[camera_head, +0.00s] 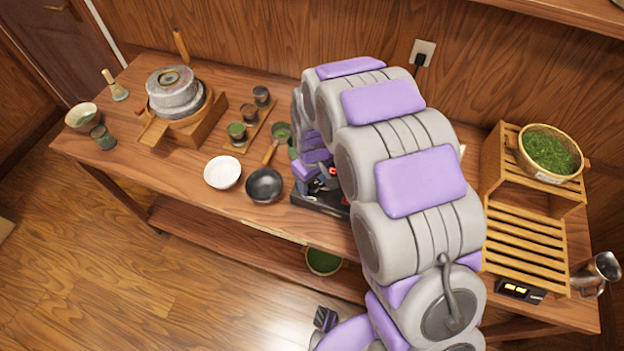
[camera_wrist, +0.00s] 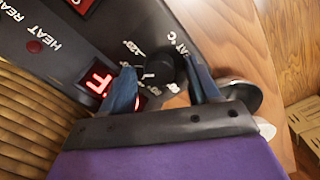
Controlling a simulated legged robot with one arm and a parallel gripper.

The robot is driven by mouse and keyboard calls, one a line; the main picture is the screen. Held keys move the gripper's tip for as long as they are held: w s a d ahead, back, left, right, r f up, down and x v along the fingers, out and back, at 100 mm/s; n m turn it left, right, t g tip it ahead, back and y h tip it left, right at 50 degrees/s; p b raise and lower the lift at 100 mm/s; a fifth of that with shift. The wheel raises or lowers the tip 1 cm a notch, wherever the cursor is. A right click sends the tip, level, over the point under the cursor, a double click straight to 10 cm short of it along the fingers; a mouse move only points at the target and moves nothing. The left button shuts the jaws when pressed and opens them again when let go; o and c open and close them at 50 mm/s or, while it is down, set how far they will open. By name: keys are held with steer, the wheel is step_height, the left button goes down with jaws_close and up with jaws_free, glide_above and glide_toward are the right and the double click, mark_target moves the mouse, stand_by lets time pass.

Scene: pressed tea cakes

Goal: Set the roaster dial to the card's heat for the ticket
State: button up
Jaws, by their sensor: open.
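The roaster (camera_head: 312,200) is a dark box near the table's front edge, mostly hidden behind my arm. In the wrist view its black panel (camera_wrist: 60,75) shows the word HEAT, a round red lamp (camera_wrist: 34,47) and a red lit display (camera_wrist: 97,78) partly covered by a finger. The black dial (camera_wrist: 160,72) has white degree marks around it; one looks like 120°. My gripper (camera_wrist: 157,66) is open, with one blue finger on each side of the dial; I cannot tell whether they touch it. The dial's pointer is unclear. No readable card or ticket shows.
A black pan (camera_head: 265,185) and a white bowl (camera_head: 222,173) stand left of the roaster. A stone mill (camera_head: 175,95) stands farther left. A slatted wooden rack (camera_head: 525,240), a basket of green leaves (camera_head: 548,153) and a small lit scale (camera_head: 520,291) are at the right.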

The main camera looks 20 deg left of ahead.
mark_target(312, 183)
step_height(312, 183, up, 17)
steer(key=p, duration=0.2)
steer(key=shift+r+p, duration=0.15)
steer(key=shift+p, duration=0.2)
steer(key=shift+w+a, duration=0.1)
stand_by(0.5)
steer(key=s+d+r+m, duration=0.3)
steer(key=s+d+r, duration=0.1)
steer(key=d, duration=0.6)
steer(key=s+d+r+m, duration=0.3)
steer(key=s+d, duration=0.2)
steer(key=d, duration=0.6)
steer(key=s+d+m+g, duration=0.1)
steer(key=s+d+m, duration=0.2)
steer(key=s, duration=0.5)
steer(key=s+d+m, duration=0.3)
steer(key=s+d, duration=0.3)
steer(key=s, duration=0.3)
steer(key=shift+s+d+g, duration=0.15)
steer(key=shift+d+g, duration=0.15)
steer(key=shift+g, duration=0.1)
